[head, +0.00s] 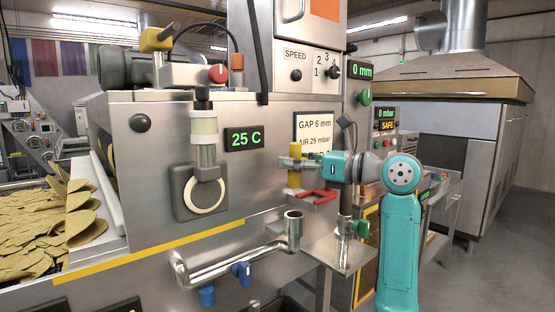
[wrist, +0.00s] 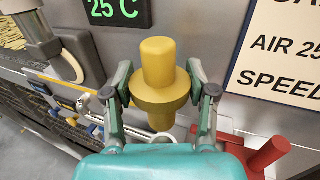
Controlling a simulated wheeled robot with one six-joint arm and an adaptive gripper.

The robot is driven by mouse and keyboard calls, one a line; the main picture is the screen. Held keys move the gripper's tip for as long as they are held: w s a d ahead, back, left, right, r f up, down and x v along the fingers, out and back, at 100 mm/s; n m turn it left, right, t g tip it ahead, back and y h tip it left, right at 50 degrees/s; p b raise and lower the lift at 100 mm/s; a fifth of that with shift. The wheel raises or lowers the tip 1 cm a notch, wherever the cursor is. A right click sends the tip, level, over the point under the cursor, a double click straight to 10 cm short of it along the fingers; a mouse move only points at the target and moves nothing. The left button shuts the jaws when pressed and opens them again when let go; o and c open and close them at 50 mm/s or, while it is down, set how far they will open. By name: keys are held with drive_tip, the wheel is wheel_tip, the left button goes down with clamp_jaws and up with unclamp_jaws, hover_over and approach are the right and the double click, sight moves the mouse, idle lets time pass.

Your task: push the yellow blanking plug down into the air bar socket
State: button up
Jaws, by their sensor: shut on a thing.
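The yellow blanking plug (head: 295,178) is upright, with a wide collar around its middle. My gripper (head: 296,163) is shut on it from the right side. In the wrist view the plug (wrist: 158,62) stands between the two fingers (wrist: 158,92), held around the collar. The chrome air bar (head: 240,262) runs along the front of the machine. Its upturned open end, the socket (head: 293,216), is below the plug with a gap between them in the head view.
A red bracket (head: 312,197) sits just right of the plug, below my gripper; it also shows in the wrist view (wrist: 262,157).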

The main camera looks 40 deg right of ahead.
sight(295, 185)
idle(0.3)
drive_tip(key=shift+f, duration=0.1)
drive_tip(key=shift+s+f, duration=0.1)
drive_tip(key=shift+f, duration=2.65)
drive_tip(key=shift+f, duration=1.45)
drive_tip(key=shift+r, duration=0.2)
drive_tip(key=shift+r, duration=0.95)
drive_tip(key=shift+f, duration=1.15)
idle(0.4)
drive_tip(key=o, duration=1.3)
drive_tip(key=shift+c, duration=0.2)
